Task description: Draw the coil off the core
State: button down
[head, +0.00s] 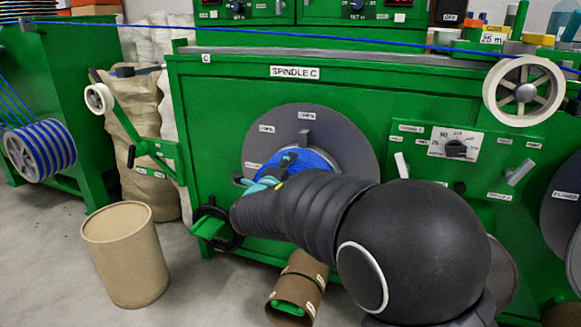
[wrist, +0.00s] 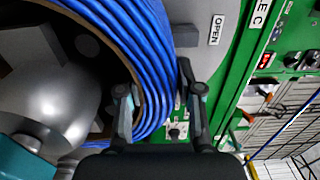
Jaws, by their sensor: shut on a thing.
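The blue cable coil (head: 308,158) sits against the round grey flange (head: 350,140) of the machine labelled SPINDLE C, partly hidden by my arm. In the wrist view the coil (wrist: 152,45) curves across the upper middle, with a brown inner edge. My gripper (wrist: 156,95) is shut on the coil's wall, one finger inside the ring and one outside. The core (wrist: 50,90) shows as a silvery rounded nose inside the ring, with a dark gap between it and the coil on the near side. In the head view, my gripper (head: 265,184) is mostly hidden by my arm.
A tan drum (head: 125,255) stands on the floor at left. A brown tube (head: 298,285) lies below the spindle. A green guide arm with a white roller (head: 98,98) stands left of the flange. A control panel with a knob (head: 456,148) is at right.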

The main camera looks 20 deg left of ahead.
jog(key=shift+s+r, duration=0.15)
jog(key=shift+s, duration=0.85)
dwell(1.5)
jog(key=s+a+p, duration=0.1)
jog(key=s+p, duration=0.4)
jog(key=s, duration=1.2)
jog(key=shift+a, duration=0.25)
dwell(2.0)
jog(key=shift+s, duration=0.1)
